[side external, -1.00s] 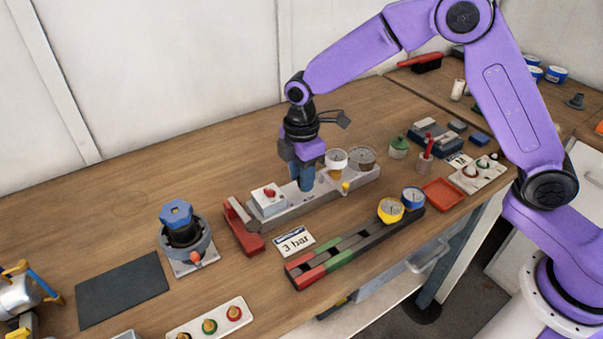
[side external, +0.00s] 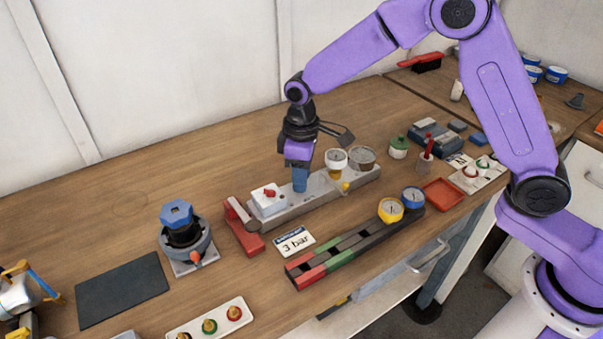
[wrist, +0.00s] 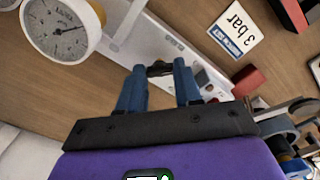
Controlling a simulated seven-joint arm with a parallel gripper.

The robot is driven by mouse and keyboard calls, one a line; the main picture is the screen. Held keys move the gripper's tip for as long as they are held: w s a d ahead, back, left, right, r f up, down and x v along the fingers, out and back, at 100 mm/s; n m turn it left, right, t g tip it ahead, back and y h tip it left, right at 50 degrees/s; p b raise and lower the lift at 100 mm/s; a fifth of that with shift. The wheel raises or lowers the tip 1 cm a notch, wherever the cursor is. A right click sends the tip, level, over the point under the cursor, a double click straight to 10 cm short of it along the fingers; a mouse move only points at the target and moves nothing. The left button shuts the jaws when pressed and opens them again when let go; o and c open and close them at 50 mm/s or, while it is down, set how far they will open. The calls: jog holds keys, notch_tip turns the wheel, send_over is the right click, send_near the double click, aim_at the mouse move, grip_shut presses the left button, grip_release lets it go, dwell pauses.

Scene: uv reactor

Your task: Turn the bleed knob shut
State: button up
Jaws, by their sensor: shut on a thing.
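My gripper (side external: 300,186) is low over the long grey block (side external: 329,191) with gauges, pointing down. In the wrist view its two blue fingers (wrist: 160,72) are shut on a small dark knob (wrist: 159,69), which I take to be the bleed knob. Only the knob's end shows between the fingertips; its marking and angle cannot be read. In the side view the fingers hide the knob. A white-faced gauge (wrist: 62,29) on the block shows large at upper left in the wrist view.
A white box with a red knob (side external: 269,193) stands at the block's left end. Two gauge-topped parts (side external: 336,158) stand right of my gripper. A "3 bar" card (side external: 295,242) and a dark rail with yellow and blue gauges (side external: 356,243) lie in front.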

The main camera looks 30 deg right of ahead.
jog(key=m, duration=0.4)
jog(key=shift+m, duration=0.3)
jog(key=m, duration=0.4)
jog(key=shift+m, duration=0.3)
jog(key=o, duration=1)
jog(key=shift+o, duration=0.2)
jog(key=shift+r, duration=0.1)
notch_tip(320, 180, up, 17)
jog(key=shift+r, duration=0.15)
jog(key=shift+s, duration=0.1)
jog(key=s+d+f+n, duration=0.3)
jog(key=s+d+n, duration=0.1)
jog(key=s, duration=0.6)
jog(key=s+d+f+n, duration=0.3)
jog(key=s+d, duration=0.4)
jog(key=s, duration=0.3)
jog(key=s+d+f+n, duration=0.2)
jog(key=s+d+n, duration=0.3)
jog(key=s, duration=0.6)
jog(key=shift+d+f, duration=0.4)
jog(key=shift+d, duration=0.2)
